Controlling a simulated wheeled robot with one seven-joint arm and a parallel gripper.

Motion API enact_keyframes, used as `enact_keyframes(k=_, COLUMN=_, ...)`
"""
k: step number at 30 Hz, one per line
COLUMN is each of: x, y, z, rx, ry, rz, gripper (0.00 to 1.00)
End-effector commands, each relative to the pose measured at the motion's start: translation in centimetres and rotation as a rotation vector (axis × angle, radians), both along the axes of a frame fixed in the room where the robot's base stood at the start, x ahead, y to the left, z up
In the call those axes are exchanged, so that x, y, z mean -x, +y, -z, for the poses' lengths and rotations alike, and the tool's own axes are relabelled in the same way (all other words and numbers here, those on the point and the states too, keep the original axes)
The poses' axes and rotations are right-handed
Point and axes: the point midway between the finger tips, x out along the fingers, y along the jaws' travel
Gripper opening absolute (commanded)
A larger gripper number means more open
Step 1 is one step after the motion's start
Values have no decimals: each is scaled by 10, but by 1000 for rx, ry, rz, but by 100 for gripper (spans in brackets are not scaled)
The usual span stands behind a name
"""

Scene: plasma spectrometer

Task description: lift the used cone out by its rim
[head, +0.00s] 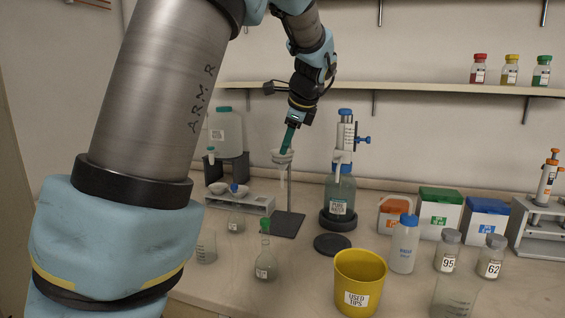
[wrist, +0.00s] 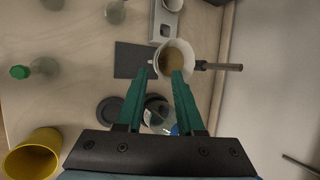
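The used cone (wrist: 175,58) is a pale round-rimmed cone with brown matter inside, seen from above in the wrist view. It sits in a funnel holder on a stand (head: 290,224) with an upright rod. In the head view its white rim (head: 283,157) shows just under my gripper (head: 288,145). My gripper's two green fingers (wrist: 165,73) are apart, with nothing seen gripped between them. The left fingertip is by the cone's left near edge, and the right one overlaps its near rim. I cannot tell whether either touches the rim.
A yellow used tips bin (head: 360,283) stands at the front. A bottle with a dispenser (head: 340,192) is right of the stand. A grey rack with white dishes (head: 240,203) is to its left. A dark round disc (head: 332,244) lies on the bench. A shelf (head: 400,88) runs behind.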

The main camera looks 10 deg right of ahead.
Motion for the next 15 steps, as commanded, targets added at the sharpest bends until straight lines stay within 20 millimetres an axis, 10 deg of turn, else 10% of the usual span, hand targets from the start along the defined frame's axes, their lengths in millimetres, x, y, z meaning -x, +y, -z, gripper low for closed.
enact_keyframes(k=15, x=-14, y=5, z=23, rx=1, ry=0, rz=0, gripper=32)
